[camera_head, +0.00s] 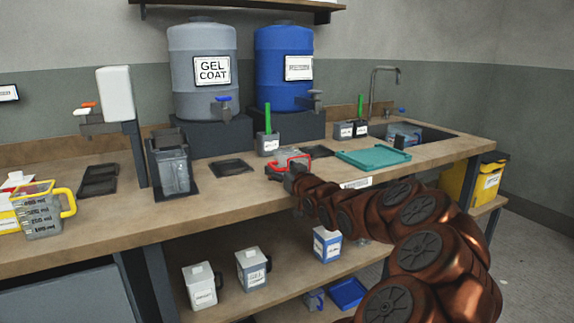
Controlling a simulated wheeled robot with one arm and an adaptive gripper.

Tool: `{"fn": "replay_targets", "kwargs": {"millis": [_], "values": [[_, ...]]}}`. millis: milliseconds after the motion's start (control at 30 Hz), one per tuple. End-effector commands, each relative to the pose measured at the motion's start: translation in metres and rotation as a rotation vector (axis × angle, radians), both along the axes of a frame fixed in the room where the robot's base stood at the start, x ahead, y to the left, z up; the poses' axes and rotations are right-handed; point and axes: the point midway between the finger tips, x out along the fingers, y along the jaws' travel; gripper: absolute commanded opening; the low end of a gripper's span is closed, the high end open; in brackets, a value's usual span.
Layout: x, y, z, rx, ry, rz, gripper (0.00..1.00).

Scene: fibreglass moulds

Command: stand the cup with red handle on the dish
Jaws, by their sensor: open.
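The red handle (293,159) of a cup shows on the worktop in the middle, right at my gripper (284,170). The rest of that cup is mostly hidden or too small to make out. My gripper is open, at the end of my copper-coloured arm, low over the counter. I cannot tell whether its fingers are around or beside the cup. A dark, shallow, square dish (231,168) lies flat on the counter left of my gripper and looks empty. A similar dark dish (317,151) lies behind and to the right. I cannot tell which one the task means.
A clear jug (172,171) stands left of the dish. A yellow-handled measuring jug (41,212) is at far left. A small pot with a green stick (268,146) stands behind. A teal tray (365,157) and sink (418,133) lie right. Bare counter lies in front.

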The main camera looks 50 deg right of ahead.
Motion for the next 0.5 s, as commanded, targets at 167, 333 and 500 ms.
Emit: {"fn": "replay_targets", "kwargs": {"millis": [167,333,500], "values": [[0.0080,-0.0031,-0.0002,0.000,0.000,-0.001,0.74],[0.0082,-0.0034,0.0000,0.000,0.000,-0.001,0.74],[0.0080,-0.0033,0.0000,0.000,0.000,-0.001,0.62]]}}
